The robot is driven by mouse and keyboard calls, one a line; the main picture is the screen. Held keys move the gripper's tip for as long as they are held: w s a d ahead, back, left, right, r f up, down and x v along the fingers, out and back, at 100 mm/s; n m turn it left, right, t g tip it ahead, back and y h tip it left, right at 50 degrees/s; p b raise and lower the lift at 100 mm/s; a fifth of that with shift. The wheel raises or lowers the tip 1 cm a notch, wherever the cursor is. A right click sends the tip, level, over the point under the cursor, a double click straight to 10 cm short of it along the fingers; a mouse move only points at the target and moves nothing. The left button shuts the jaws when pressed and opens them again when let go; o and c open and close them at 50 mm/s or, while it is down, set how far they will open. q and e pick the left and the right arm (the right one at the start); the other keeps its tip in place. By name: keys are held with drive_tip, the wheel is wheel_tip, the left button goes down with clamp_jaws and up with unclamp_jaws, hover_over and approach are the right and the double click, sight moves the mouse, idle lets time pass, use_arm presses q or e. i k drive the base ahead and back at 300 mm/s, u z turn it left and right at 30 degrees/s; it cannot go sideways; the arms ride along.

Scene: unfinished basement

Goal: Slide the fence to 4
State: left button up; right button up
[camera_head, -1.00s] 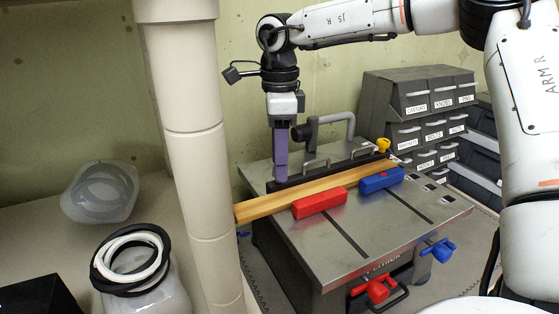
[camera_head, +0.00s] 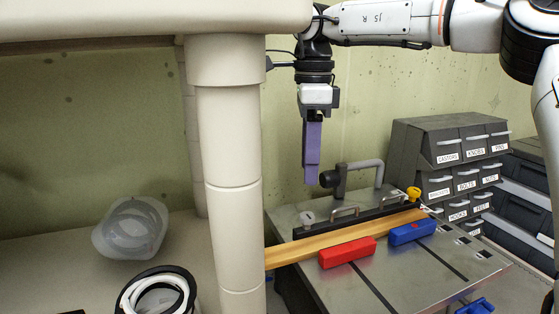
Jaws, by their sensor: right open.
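The fence (camera_head: 365,217) is a black bar with small metal handles, lying across the grey metal table (camera_head: 375,286) of a machine. A long wooden strip (camera_head: 295,250) runs along its near side. A grey knob (camera_head: 308,217) is at the fence's left end and a yellow knob (camera_head: 413,193) at its right end. My right gripper (camera_head: 311,181), with purple fingers, points down above the fence's left end, apart from it and open; the gap between its fingers is hard to see. Small white marks (camera_head: 462,240) on the table's right are unreadable. My left gripper is not in view.
A red block (camera_head: 347,252) and a blue block (camera_head: 412,232) are beside the wooden strip. A curved grey handle (camera_head: 362,172) rises behind the fence. Labelled drawers (camera_head: 460,150) stand at the back right. A thick beige pipe (camera_head: 235,190) stands left of the table.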

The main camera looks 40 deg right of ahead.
sight(326, 226)
drive_tip(key=k, duration=1.5)
